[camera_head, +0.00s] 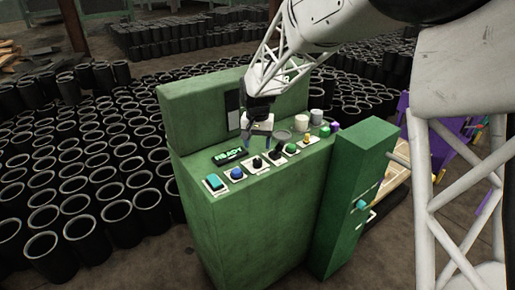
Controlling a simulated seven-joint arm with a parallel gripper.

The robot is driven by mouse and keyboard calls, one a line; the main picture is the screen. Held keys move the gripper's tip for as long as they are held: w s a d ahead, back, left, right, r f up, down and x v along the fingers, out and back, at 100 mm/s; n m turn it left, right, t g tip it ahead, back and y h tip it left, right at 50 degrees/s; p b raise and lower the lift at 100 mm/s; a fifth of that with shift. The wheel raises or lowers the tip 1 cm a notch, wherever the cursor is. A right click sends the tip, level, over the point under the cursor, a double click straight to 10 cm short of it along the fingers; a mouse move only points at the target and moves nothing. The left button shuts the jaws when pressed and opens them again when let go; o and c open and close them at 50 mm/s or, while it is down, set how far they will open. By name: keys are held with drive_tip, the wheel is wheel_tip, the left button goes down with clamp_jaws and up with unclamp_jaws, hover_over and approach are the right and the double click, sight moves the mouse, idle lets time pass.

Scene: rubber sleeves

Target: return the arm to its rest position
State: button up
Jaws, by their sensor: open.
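My gripper (262,138) hangs at the end of my white lattice arm, above the top panel of the green control console (245,215). Its fingers point down and look parted, with nothing visible between them. They are just above or in front of the row of buttons and knobs; I cannot tell whether they touch the panel. My arm reaches in from the upper right.
The panel bears a lit "READY" display (228,156), a teal button (214,182), a blue button (237,173) and several knobs. A green cabinet (350,200) adjoins on the right. Many black rubber sleeves (118,212) stand on the floor to the left and behind.

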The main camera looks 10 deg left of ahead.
drive_tip(key=shift+r, duration=0.1)
idle(0.3)
drive_tip(key=shift+s+d+r, duration=0.25)
drive_tip(key=shift+d+r, duration=0.05)
drive_tip(key=shift+d, duration=0.15)
drive_tip(key=s+d+r+t, duration=0.1)
drive_tip(key=s+d+r, duration=0.4)
drive_tip(key=s+d, duration=0.35)
drive_tip(key=s+d+r, duration=0.5)
drive_tip(key=s+d, duration=0.3)
drive_tip(key=d, duration=0.2)
drive_tip(key=s+d, duration=0.5)
drive_tip(key=s, duration=0.6)
drive_tip(key=s+d+t, duration=0.1)
drive_tip(key=s+d, duration=0.5)
drive_tip(key=s, duration=0.4)
drive_tip(key=shift+s+d+f+t, duration=0.25)
drive_tip(key=shift+s+f+t, duration=0.05)
drive_tip(key=shift+s+f, duration=0.1)
